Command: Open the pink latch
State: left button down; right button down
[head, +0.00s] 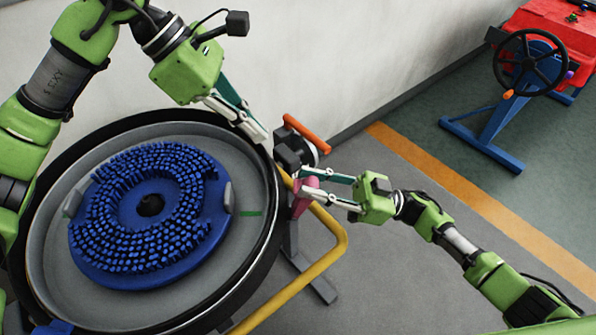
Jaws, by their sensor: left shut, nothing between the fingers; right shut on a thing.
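The pink latch (302,204) is in the middle of the head view, beside the right rim of the round tank (273,195). My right gripper (308,184) reaches in from the right and is shut on the latch, with its fingers on either side of it. The fingers cover part of the latch, and I cannot tell how far it is turned. My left gripper (258,132) is shut and empty above the tank's upper right rim, up and to the left of the latch.
A blue bristle brush disc (95,260) lies in the tank. A dark fitting with an orange handle (307,133) stands just above the latch. A yellow tube rail (335,250) runs below. A blue stand with a black handwheel (530,60) is at upper right.

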jog(key=shift+s+f, duration=0.15)
jog(key=shift+f, duration=0.25)
jog(key=shift+a, duration=0.1)
pick_arm(q)
send_near(299, 187)
jog(key=shift+y, duration=0.3)
jog(key=d+f, duration=0.4)
jog(key=shift+s+d+f, duration=0.1)
jog(key=shift+d, duration=0.2)
jog(key=shift+d+f, duration=0.35)
